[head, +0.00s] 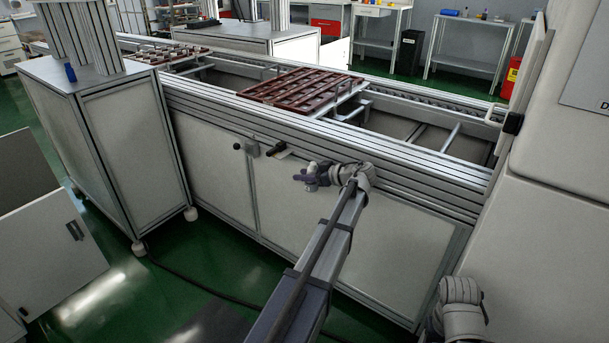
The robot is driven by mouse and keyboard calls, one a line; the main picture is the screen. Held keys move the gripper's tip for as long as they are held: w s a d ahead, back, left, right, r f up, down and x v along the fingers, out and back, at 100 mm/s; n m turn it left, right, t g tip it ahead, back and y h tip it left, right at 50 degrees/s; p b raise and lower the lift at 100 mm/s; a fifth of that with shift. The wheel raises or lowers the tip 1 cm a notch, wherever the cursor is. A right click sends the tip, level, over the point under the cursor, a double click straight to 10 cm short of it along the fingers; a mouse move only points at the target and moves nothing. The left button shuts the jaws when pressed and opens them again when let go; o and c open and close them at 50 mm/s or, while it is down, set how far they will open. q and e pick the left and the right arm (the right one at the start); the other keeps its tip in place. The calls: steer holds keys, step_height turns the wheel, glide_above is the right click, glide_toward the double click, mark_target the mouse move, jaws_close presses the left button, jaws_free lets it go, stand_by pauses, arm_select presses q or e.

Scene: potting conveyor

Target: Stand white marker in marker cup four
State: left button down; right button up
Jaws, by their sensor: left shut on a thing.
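My left gripper (306,179) is in front of the conveyor's near side panels, below its top rail. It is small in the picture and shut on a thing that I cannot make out. I cannot pick out the white marker, and no marker cup is recognisable in this view. My right arm shows only in part at the bottom right, and its gripper is not in view.
The conveyor (430,185) runs across the view, with a reddish-brown slotted tray (300,88) and a paler tray (165,53) on it. A grey cabinet (130,140) stands at left. A large white machine (550,200) stands at right. Green floor (200,265) lies open at lower left.

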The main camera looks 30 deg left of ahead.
arm_select(q)
steer(key=c, duration=1)
jaws_free()
steer(key=shift+s+f, duration=0.1)
steer(key=shift+f, duration=0.05)
steer(key=shift+o, duration=0.7)
steer(key=shift+a+f, duration=0.1)
steer(key=o, duration=0.4)
steer(key=p+v, duration=0.3)
steer(key=v, duration=0.5)
